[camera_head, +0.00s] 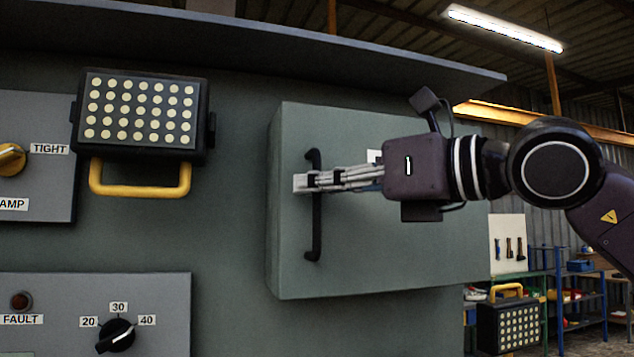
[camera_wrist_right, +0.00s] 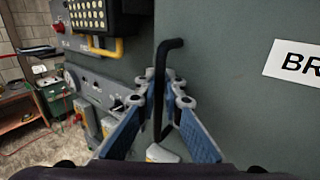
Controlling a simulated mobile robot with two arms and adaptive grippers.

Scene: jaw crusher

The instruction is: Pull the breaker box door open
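The breaker box door (camera_head: 420,255) is a grey-green panel on the front of a box on the machine wall, and it looks closed. Its upright black handle (camera_head: 316,235) is near the door's left edge; it also shows in the right wrist view (camera_wrist_right: 160,75). Contact cannot be told. My left gripper is in neither view.
A lamp (camera_head: 140,110) with a yellow handle hangs left of the box. Control panels with knobs (camera_head: 116,335) are at the left and below. A ledge (camera_head: 250,40) overhangs the box. Shelves (camera_head: 585,300) and another lamp (camera_head: 508,325) stand at the lower right.

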